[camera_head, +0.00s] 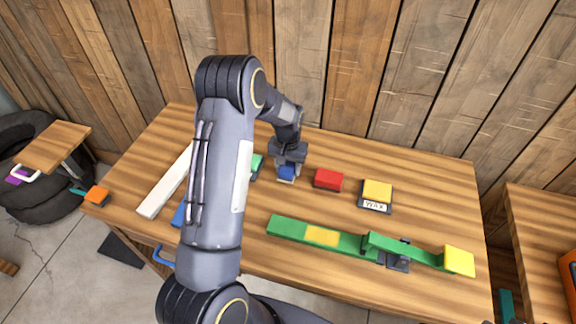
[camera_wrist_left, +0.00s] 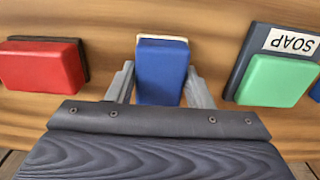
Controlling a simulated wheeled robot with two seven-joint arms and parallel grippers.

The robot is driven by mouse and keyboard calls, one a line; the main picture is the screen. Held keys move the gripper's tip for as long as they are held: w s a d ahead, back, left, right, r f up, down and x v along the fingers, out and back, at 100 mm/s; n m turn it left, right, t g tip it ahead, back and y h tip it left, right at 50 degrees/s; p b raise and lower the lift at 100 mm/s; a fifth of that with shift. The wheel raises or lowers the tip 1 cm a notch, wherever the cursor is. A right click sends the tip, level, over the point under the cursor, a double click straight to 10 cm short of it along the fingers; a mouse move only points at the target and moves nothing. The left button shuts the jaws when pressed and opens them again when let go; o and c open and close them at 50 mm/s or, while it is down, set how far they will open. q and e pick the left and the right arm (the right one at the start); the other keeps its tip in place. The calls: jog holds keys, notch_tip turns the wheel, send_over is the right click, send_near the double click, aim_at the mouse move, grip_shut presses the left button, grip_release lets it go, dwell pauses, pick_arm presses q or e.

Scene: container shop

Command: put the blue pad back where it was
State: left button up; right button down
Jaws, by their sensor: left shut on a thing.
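The blue pad (camera_head: 287,172) is at the back middle of the table (camera_head: 330,211). My left gripper (camera_head: 287,166) is shut on it. In the left wrist view the blue pad (camera_wrist_left: 160,72) sits between the two fingers (camera_wrist_left: 160,88), with a thin pale strip showing at its far edge. It stands between the red pad (camera_head: 328,179) and the green pad (camera_head: 257,164), which my arm partly hides. I cannot tell whether the blue pad touches the surface under it. My right gripper is not in view.
The yellow pad (camera_head: 377,190) rests on a dark base marked WAX. In the wrist view the green pad (camera_wrist_left: 277,80) rests on a base marked SOAP. A long green beam (camera_head: 290,230) lies along the front. A white bar (camera_head: 165,184) lies at the left.

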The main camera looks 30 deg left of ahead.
aim_at(288, 166)
pick_arm(q)
jog(key=shift+f, duration=0.25)
jog(key=o, duration=0.9)
jog(key=shift+r, duration=0.1)
notch_tip(288, 166, up, 12)
jog(key=b, duration=0.1)
jog(key=s+d+r+t+h, duration=0.3)
jog(key=s+d+r, duration=0.1)
jog(key=s+r, duration=0.8)
jog(key=s+d+t, duration=0.1)
jog(key=s+d, duration=0.1)
jog(key=s, duration=0.3)
jog(key=s+d+f, duration=0.1)
jog(key=s+d, duration=0.2)
jog(key=s, duration=0.3)
jog(key=s+d+f+m+t, duration=0.1)
jog(key=s+d, duration=0.1)
jog(key=s, duration=0.4)
jog(key=shift+d+t+h, duration=0.3)
jog(key=shift+h, duration=0.1)
